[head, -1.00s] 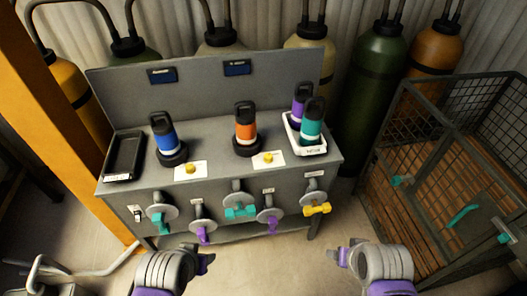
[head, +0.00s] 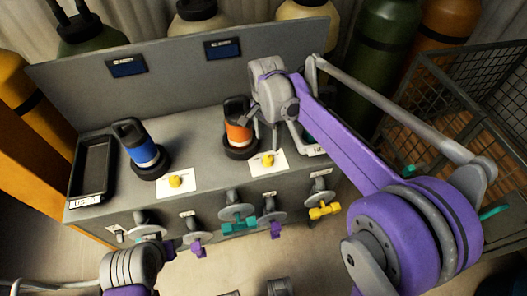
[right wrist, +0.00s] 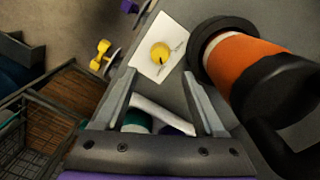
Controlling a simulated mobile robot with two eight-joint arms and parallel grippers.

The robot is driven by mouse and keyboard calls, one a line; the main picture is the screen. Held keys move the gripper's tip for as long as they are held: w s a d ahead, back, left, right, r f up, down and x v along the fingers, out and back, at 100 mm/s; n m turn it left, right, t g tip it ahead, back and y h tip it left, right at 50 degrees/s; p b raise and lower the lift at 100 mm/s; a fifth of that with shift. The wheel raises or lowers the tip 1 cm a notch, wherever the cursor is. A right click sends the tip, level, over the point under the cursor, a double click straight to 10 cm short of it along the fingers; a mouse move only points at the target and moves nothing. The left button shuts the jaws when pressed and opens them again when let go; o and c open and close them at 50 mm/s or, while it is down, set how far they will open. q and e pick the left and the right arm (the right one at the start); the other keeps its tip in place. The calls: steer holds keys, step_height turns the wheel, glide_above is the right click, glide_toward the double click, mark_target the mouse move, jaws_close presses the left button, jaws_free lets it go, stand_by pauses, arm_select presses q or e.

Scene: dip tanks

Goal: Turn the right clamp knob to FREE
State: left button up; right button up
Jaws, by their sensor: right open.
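The right clamp knob is a yellow knob (head: 268,160) on a white card (head: 280,164) on the bench top, in front of the orange bottle (head: 238,131). In the right wrist view the knob (right wrist: 160,53) shows a small dark line, and the card's lettering is too small to read. My right gripper (head: 280,132) is open above the bench, near the knob and to the right of the orange bottle. In the right wrist view its two fingers (right wrist: 160,75) are apart with nothing gripped. My left gripper (head: 170,250) is low in front of the bench; its fingers are unclear.
A second yellow knob (head: 175,181) sits on a card before the blue bottle (head: 143,152). A black tray (head: 92,168) is at the left. The white tray (right wrist: 160,116) is partly hidden by my arm. Several valve handles line the front; a wire cage (head: 480,85) stands right.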

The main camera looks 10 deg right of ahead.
mark_target(268, 158)
step_height(268, 158, down, 9)
steer(key=shift+d+f+b, duration=0.1)
steer(key=shift+b, duration=0.2)
steer(key=shift+s, duration=0.1)
jaws_close()
